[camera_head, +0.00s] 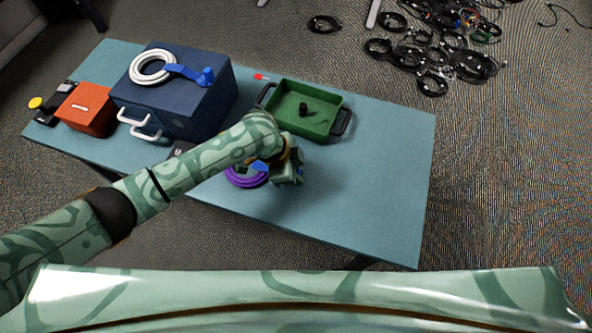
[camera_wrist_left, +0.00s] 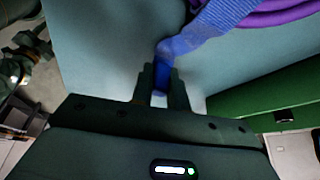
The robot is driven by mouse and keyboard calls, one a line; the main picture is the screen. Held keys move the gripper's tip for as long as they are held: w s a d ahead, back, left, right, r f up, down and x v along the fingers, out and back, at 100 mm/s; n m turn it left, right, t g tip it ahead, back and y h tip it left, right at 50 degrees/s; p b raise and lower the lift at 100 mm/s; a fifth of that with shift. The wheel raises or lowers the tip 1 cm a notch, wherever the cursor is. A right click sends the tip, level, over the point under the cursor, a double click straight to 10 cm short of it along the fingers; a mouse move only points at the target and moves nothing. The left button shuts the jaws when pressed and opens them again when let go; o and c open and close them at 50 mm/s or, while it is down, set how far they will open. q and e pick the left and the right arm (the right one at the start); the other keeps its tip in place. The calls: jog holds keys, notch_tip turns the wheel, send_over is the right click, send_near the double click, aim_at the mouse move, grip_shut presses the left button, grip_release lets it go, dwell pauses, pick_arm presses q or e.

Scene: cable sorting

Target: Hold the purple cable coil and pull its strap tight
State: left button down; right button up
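The purple cable coil (camera_head: 245,178) lies on the teal table, partly hidden behind my left arm. Part of it also shows at the top right of the left wrist view (camera_wrist_left: 285,13). Its blue strap (camera_wrist_left: 200,37) runs from the coil down to my left gripper (camera_wrist_left: 161,84). The strap's end sits between the two fingers, which are closed on it. In the head view my left gripper (camera_head: 288,173) is just right of the coil, low over the table, and its fingertips are hidden. My right gripper is in neither view.
A green tray (camera_head: 335,133) with a black item stands behind the gripper. A blue box (camera_head: 205,112) carries a white coil (camera_head: 151,67) with a blue strap. An orange box (camera_head: 85,108) stands at the far left. The table's right side (camera_head: 400,170) is clear.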

pick_arm(q)
jog(key=c, duration=1.3)
grip_release()
jog(key=shift+r, duration=0.1)
jog(key=v, duration=1.1)
jog(key=shift+a+r, duration=0.25)
jog(key=shift+r, duration=0.1)
